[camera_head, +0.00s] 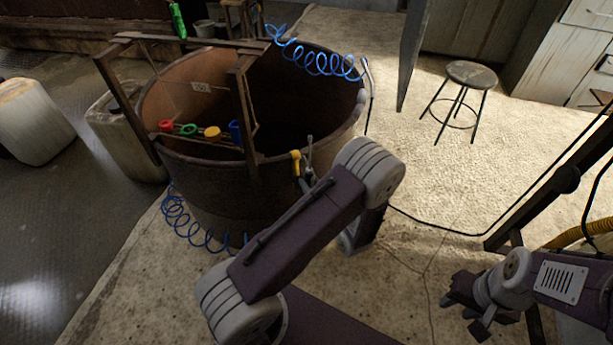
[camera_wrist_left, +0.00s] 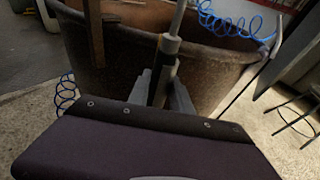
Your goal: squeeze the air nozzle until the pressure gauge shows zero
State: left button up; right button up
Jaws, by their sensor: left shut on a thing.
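The air nozzle (camera_wrist_left: 170,48), a dark body with a yellow band and a grey tube, stands nearly upright in the left wrist view. My left gripper (camera_wrist_left: 161,90) is shut on it, with a grey finger on each side. In the head view a grey tip and a yellow part (camera_head: 296,163) show above my left forearm at the tub's near rim; the fingers are hidden there. My right gripper (camera_head: 465,308) is at the lower right, above the floor, with its dark fingers apart and nothing between them. I cannot make out a pressure gauge in either view.
A large brown tub (camera_head: 210,190) stands by my left arm, with a wooden frame (camera_head: 243,95) carrying coloured pieces. A coiled blue hose (camera_head: 320,63) hangs at its far rim, and blue coils lie left of it. A stool (camera_head: 471,75) stands on open floor behind.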

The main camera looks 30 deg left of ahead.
pick_arm(q)
jog(key=shift+s+d, duration=0.2)
jog(key=shift+d, duration=0.05)
